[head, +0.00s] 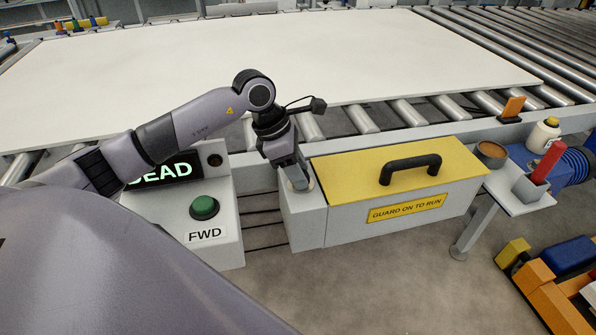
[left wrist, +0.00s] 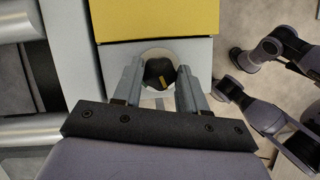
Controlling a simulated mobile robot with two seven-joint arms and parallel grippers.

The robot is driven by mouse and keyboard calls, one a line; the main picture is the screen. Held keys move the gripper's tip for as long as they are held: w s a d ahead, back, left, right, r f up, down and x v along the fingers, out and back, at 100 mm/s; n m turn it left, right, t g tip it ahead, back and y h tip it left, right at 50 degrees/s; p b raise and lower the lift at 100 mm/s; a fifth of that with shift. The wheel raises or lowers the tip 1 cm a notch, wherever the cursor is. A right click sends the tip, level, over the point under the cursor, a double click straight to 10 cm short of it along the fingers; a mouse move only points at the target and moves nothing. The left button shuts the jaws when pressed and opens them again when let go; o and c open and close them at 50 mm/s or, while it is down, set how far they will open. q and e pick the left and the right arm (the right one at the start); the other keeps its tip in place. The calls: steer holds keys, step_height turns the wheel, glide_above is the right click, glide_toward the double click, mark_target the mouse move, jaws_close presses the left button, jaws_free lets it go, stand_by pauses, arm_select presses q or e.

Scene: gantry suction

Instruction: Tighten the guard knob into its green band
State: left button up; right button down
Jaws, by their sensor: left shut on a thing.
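The guard knob (left wrist: 157,72) shows in the left wrist view as a dark round knob with a yellow pointer mark on a pale round dial (left wrist: 174,58). My left gripper (left wrist: 157,82) is shut on the knob, with one finger on each side of it. In the head view my left gripper (head: 298,182) reaches down onto the grey box at the left end of the yellow-topped guard (head: 345,168). The gripper hides the knob there. Part of the dial is hidden by the fingers, and I cannot make out a green band.
The guard has a black handle (head: 410,168) and a "GUARD ON TO RUN" label. A control box with a green FWD button (head: 204,207) and a lit "DEAD" display stands to the left. A large white board (head: 330,60) lies on rollers behind. A small side shelf (head: 515,192) is at right.

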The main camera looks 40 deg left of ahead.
arm_select(q)
steer(key=m+b, duration=0.1)
steer(key=m, duration=0.1)
steer(key=shift+w+m+g, duration=0.1)
steer(key=shift+m+g, duration=0.2)
steer(key=shift+g, duration=0.1)
steer(key=shift+m+g+h+b, duration=0.4)
steer(key=shift+m+b, duration=0.1)
steer(key=shift+m, duration=0.7)
steer(key=shift+w+m+g+b, duration=0.1)
steer(key=shift+m+g+b, duration=0.35)
steer(key=shift+m, duration=0.55)
steer(key=o, duration=1.1)
steer(key=shift+c, duration=0.2)
steer(key=shift+a+r, duration=0.1)
steer(key=v, duration=0.7)
